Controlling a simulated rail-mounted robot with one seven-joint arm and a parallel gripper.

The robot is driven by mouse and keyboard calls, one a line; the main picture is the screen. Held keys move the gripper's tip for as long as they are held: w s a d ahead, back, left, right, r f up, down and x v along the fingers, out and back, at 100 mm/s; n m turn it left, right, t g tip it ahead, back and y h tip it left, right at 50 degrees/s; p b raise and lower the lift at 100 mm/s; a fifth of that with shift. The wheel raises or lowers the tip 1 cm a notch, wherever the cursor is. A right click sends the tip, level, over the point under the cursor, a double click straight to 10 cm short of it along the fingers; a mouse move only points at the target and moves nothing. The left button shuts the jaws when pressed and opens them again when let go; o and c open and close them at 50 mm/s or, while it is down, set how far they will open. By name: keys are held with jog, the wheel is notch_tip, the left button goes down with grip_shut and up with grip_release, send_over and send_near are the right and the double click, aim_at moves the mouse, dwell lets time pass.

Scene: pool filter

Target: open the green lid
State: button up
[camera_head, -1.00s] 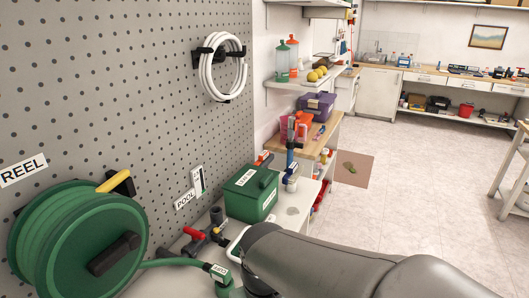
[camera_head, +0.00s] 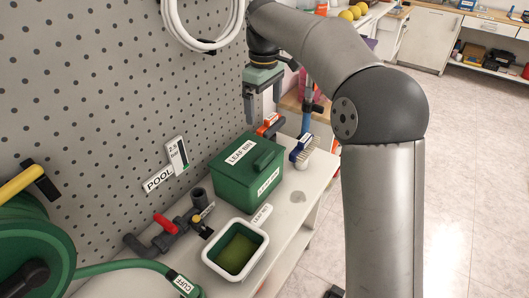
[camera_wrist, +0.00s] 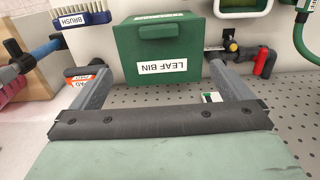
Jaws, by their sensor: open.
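The green leaf bin (camera_head: 232,185) stands on the white bench, and its green lid (camera_head: 238,153) is shut. A dark green handle (camera_head: 264,160) sits on the lid near its right edge. In the wrist view, the bin (camera_wrist: 130,52) shows at top centre with its handle (camera_wrist: 157,32) and its label upside down. My gripper (camera_head: 263,106) is open and empty, pointing down above and behind the bin, apart from it. In the wrist view, the two fingers of my gripper (camera_wrist: 165,75) are spread wide, and the bin shows between and beyond them.
A white tray (camera_head: 209,260) of green matter stands in front of the bin. Pipes with a red valve handle (camera_head: 164,223) lie to the left. A blue brush (camera_head: 301,148) is close to the bin's right. The pegboard (camera_head: 110,110) rises behind.

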aim_at(265, 156)
notch_tip(265, 156, down, 17)
jog(key=shift+w+f+b, duration=0.1)
jog(key=shift+b, duration=0.2)
dwell(0.3)
